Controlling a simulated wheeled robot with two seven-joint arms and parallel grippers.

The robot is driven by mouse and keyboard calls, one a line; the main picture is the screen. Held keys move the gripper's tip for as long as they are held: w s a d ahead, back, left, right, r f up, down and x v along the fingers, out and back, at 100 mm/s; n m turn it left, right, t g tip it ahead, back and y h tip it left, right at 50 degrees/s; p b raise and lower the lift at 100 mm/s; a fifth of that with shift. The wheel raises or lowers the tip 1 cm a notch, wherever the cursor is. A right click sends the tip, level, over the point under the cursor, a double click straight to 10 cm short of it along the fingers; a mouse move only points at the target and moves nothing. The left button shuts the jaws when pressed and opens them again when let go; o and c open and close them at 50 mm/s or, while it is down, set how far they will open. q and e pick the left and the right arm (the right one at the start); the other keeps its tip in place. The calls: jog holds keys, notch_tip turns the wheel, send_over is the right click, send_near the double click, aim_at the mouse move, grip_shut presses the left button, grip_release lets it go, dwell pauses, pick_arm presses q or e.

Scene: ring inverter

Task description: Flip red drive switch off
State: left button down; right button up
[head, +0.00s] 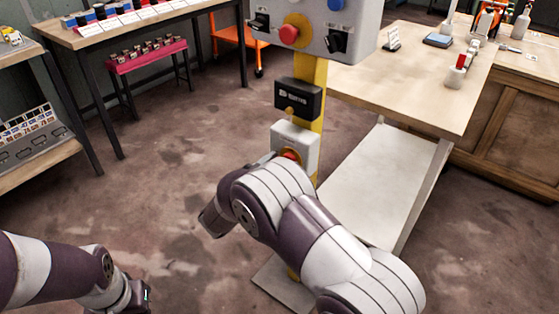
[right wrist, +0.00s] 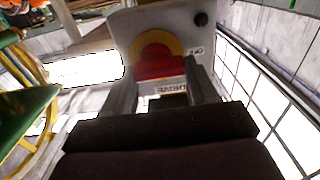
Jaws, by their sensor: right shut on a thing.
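The red drive switch (right wrist: 158,66) is a red handle on a yellow disc, on a light grey box with a label reading DRIVE. In the head view the box (head: 297,137) sits low on a yellow post, and the switch (head: 290,155) is mostly hidden behind my right arm. My right gripper (right wrist: 162,78) is shut on the red handle, with one finger at each side of it. In the head view my right gripper is hidden by the arm. My left gripper (head: 136,296) is at the bottom left, away from the post, and its fingers cannot be made out.
Above on the yellow post (head: 310,68) are a black labelled box (head: 297,99) and a grey panel (head: 355,20) with a red knob and black switches. A wooden workbench (head: 400,84) with a low white shelf stands close on the right. Floor (head: 150,185) is clear on the left.

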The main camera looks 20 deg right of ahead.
jog(key=o, duration=1.1)
jog(key=shift+c, duration=0.2)
jog(key=p+v, duration=0.2)
jog(key=v, duration=1)
jog(key=shift+s+a+p, duration=0.25)
jog(key=shift+s+p, duration=0.05)
jog(key=shift+p, duration=0.05)
